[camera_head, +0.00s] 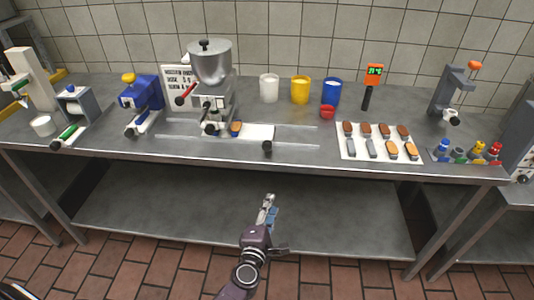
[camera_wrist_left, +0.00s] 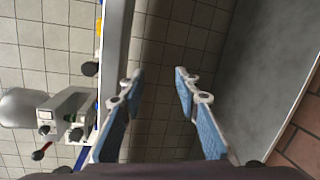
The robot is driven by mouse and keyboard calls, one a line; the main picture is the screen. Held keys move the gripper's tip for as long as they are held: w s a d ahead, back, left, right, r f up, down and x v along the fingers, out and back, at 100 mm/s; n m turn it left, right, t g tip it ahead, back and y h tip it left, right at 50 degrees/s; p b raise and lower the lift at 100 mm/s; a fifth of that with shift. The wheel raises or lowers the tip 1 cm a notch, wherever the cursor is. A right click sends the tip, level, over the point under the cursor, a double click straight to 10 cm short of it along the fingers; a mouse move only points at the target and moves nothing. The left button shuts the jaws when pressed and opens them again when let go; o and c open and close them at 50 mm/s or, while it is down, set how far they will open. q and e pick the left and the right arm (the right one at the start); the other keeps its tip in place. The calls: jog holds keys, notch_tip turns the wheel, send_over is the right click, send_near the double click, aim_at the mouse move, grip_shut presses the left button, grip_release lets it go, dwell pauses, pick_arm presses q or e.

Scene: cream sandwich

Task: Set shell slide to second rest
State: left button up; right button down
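The shell slide (camera_head: 258,132) is a white plate between pale rails on the metal table, with a black knob (camera_head: 268,147) at its front. A brown shell (camera_head: 236,129) sits at its left end, beside the outlet of the cream dispenser (camera_head: 210,65). Its exact seat under the outlet is hard to tell. In the left wrist view a black knob (camera_wrist_left: 90,69) shows beyond the table edge, near the dispenser (camera_wrist_left: 60,112). My left gripper (camera_head: 268,203) is in front of the table and below its top, apart from the slide. Its blue-padded fingers (camera_wrist_left: 158,75) are spread and empty.
A white tray (camera_head: 345,150) with several shells lies right of the slide. A blue device (camera_head: 140,93) is at left. The table's front edge (camera_head: 200,155) lies between gripper and slide.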

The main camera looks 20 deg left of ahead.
aim_at(266, 148)
pick_arm(q)
jog(key=w+a+r+n+t+y+b, duration=0.1)
jog(key=w+a+r+n+y+b, duration=0.2)
jog(key=r+n, duration=0.8)
jog(key=shift+m, duration=0.5)
jog(key=x, duration=0.4)
jog(key=r+x, duration=0.1)
jog(key=x, duration=0.7)
jog(key=shift+a+r, duration=0.15)
jog(key=shift+r, duration=0.1)
jog(key=shift+s, duration=0.1)
jog(key=shift+c, duration=0.4)
grip_shut()
jog(key=shift+a, duration=0.1)
